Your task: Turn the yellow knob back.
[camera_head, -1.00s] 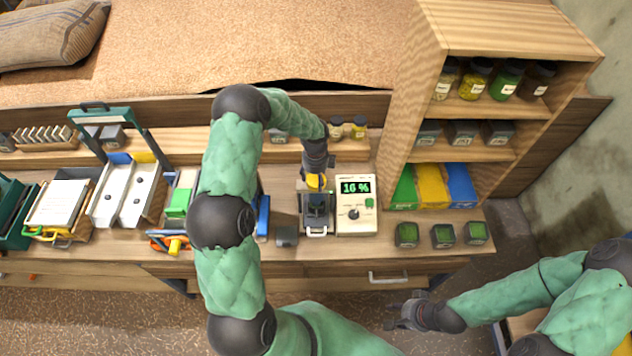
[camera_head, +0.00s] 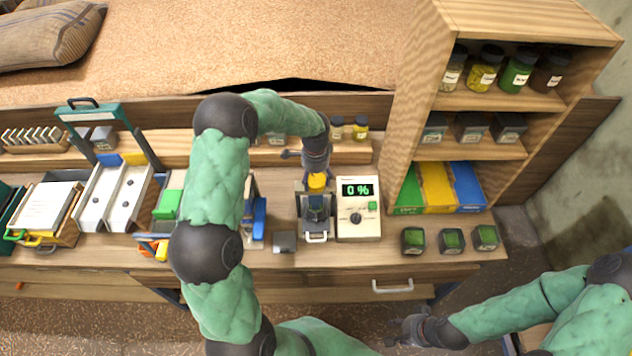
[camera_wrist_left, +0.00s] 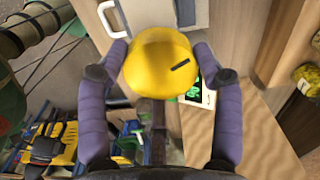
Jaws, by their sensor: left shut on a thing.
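The yellow knob (camera_head: 317,181) sits on top of the small dark bucket elevator (camera_head: 317,212) on the bench. In the left wrist view the knob (camera_wrist_left: 162,62) is large, with a dark slot mark pointing to the right and slightly up. My left gripper (camera_head: 316,172) is shut on the knob from above, one finger on each side. The meter box (camera_head: 358,207) right of the elevator has a display (camera_head: 357,190) that reads 0 %. My right gripper (camera_head: 402,330) hangs low in front of the bench, away from everything; its fingers are too small to judge.
A grey block (camera_head: 285,241) stands left of the elevator. Several green-topped containers (camera_head: 449,240) stand to the right, before a shelf (camera_head: 425,105) with jars. White double chute (camera_head: 115,195) and paper trays lie left. My left arm covers part of the bench.

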